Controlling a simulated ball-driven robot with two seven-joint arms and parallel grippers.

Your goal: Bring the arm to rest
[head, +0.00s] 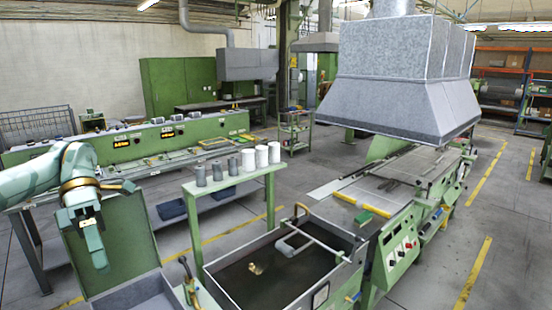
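My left arm comes in from the left, pale green with brassy bands. Its wrist is bent so that my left gripper (98,262) points down in front of a green panel (128,235) that stands up like an open lid. The fingers are seen nearly edge-on and overlap, so I cannot tell whether they are open or shut. I see no object clearly held in them. My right gripper is not in view.
A grey-lined bin (140,296) lies below the green panel. A narrow green stand (236,182) holds several grey and white cylinders. A dark tank (285,265) is front centre, beside a green machine (405,235) under a grey hood (400,75). Floor is free at far right.

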